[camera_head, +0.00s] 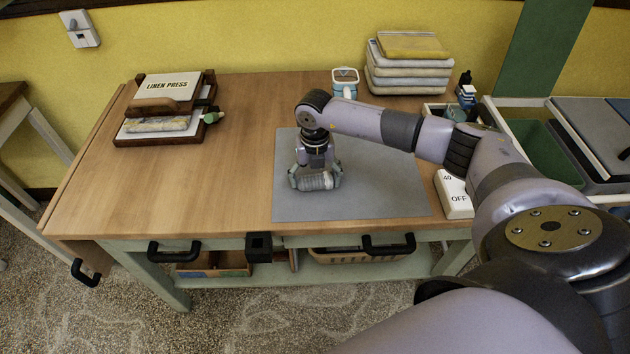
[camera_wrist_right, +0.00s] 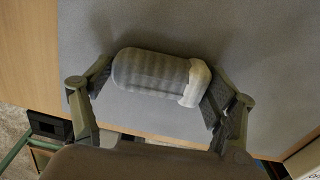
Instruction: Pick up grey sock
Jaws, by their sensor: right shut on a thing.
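The grey sock (camera_head: 316,182) is a rolled, ribbed bundle with a paler band at one end. It is on or just above the grey mat (camera_head: 385,190) on the wooden table; I cannot tell whether it touches. My right gripper (camera_head: 315,178) points down over it. In the right wrist view the sock (camera_wrist_right: 155,78) lies lengthwise between the two fingers of my right gripper (camera_wrist_right: 160,90), which are shut on its ends. My left gripper is not in view.
A linen press (camera_head: 165,95) stands at the table's back left. Folded cloths (camera_head: 408,65) are stacked at the back right, beside a small blue-and-white container (camera_head: 345,82).

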